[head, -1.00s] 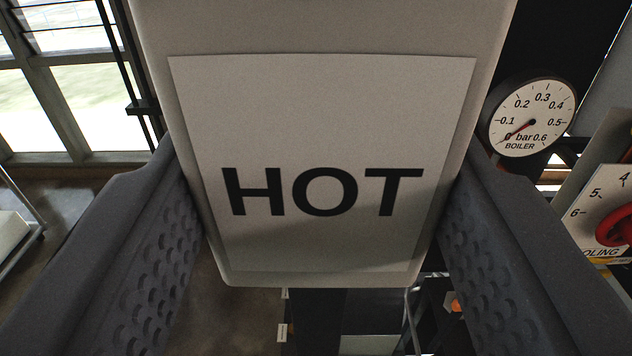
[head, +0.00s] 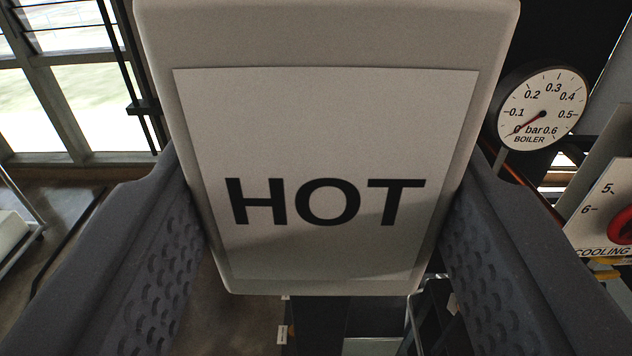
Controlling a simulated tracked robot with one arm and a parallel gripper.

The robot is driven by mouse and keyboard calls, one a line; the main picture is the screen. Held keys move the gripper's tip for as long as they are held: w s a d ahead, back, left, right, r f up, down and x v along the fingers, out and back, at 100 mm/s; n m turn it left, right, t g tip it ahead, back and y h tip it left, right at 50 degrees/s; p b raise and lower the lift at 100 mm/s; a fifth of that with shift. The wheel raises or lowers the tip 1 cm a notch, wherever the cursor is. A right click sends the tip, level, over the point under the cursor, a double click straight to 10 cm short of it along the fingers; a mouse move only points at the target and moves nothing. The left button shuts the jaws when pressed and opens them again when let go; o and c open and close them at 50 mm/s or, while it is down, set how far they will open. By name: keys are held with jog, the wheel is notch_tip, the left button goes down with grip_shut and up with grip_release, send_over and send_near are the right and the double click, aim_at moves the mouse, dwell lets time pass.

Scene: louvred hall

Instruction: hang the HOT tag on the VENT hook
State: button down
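The HOT tag (head: 325,130) is a pale plate with a white label reading HOT. It fills the middle of the head view, close to the camera, and its upper end runs near the top edge. My gripper (head: 325,245) has one dark grey, dimpled finger on each side of the tag, and both fingers meet its side edges. The tag hangs between them, tilted a little. The VENT hook does not show; the tag hides much of the view ahead.
A BOILER gauge (head: 541,108) is at the upper right, its needle near 0. A COOLING dial with a red knob (head: 622,227) is at the right edge. Windows (head: 75,90) stand at the left above a brown floor. Dark furniture shows below the tag.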

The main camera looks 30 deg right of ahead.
jog(key=c, duration=0.6)
grip_release()
jog(key=shift+o, duration=0.2)
jog(key=shift+s, duration=0.1)
jog(key=b+v, duration=0.3)
jog(key=v, duration=0.4)
jog(key=shift+a, duration=0.1)
jog(key=b+v, duration=0.1)
jog(key=v, duration=1.2)
jog(key=shift+s+a, duration=0.2)
jog(key=shift+s, duration=0.1)
